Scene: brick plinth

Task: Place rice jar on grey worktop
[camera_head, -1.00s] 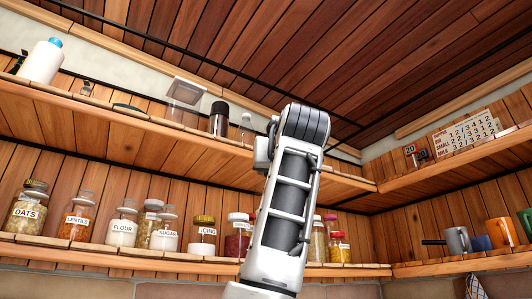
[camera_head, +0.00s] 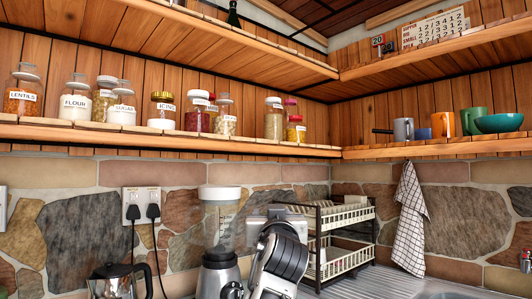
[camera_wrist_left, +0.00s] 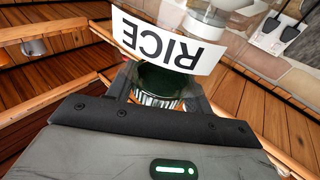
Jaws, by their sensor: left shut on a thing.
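The rice jar (camera_wrist_left: 162,38) fills the top of the left wrist view, its white RICE label upside down there. A dark green part with a ridged rim (camera_wrist_left: 160,85) shows below the label, between my fingers. My left gripper (camera_wrist_left: 160,92) is shut on the jar. My right gripper is not in view.
A blender (camera_head: 220,240) stands left of my arm, with a kettle (camera_head: 118,282) further left. A dish rack (camera_head: 345,235) stands close behind to the right. The lower shelf (camera_head: 160,138) holds several labelled jars; mugs and a bowl (camera_head: 498,123) sit on the right shelf.

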